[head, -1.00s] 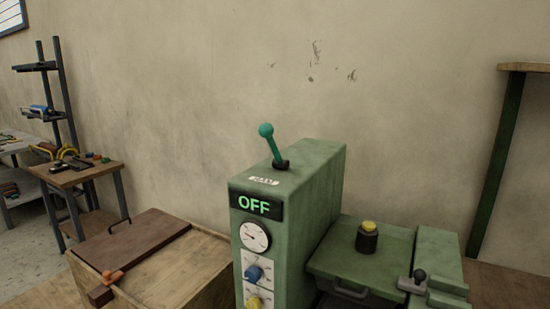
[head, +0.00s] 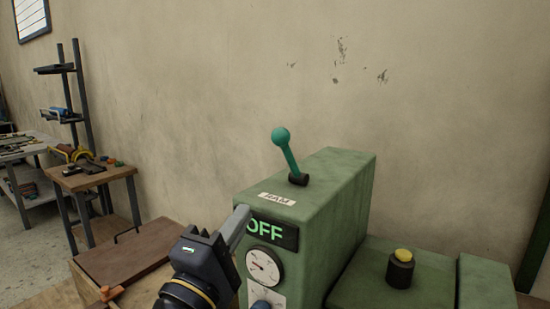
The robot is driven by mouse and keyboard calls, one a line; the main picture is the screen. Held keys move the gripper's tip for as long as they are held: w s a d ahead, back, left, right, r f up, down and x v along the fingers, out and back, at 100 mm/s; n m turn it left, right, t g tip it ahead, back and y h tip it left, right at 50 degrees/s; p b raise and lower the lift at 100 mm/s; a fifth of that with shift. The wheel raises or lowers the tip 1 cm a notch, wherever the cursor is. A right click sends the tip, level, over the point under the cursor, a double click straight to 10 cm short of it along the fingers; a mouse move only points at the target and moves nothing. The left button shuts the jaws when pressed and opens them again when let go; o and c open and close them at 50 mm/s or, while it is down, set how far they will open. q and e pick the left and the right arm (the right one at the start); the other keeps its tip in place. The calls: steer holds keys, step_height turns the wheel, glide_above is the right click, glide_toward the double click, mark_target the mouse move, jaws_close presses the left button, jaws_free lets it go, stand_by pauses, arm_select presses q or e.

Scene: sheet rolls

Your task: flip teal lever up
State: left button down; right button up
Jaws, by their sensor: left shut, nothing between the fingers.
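The teal lever (head: 286,152) stands on top of the green machine (head: 330,193). It has a round knob and leans up and to the left from a dark pivot. The display (head: 272,233) on the machine's front reads OFF, its left edge partly covered by my gripper. My left gripper (head: 241,215) comes in from the bottom and is shut and empty. Its fingertips are in front of the machine's upper left front edge, below and left of the lever, apart from it. My right gripper is not in view.
A round gauge (head: 264,265) is on the machine's front. A yellow-topped button (head: 402,265) stands on the lower right part. A wooden box with a brown lid (head: 125,258) is at left. A small tool table (head: 88,178) stands behind it. The space above the lever is clear.

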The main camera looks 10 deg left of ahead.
mark_target(277, 144)
arm_select(q)
steer(key=shift+a+r+n+t+y, duration=0.1)
steer(key=shift+r+n+t+y, duration=0.25)
steer(key=shift+r+n, duration=0.3)
steer(key=shift+w, duration=0.15)
steer(key=p+x, duration=0.4)
steer(key=x, duration=1)
steer(key=shift+p, duration=0.3)
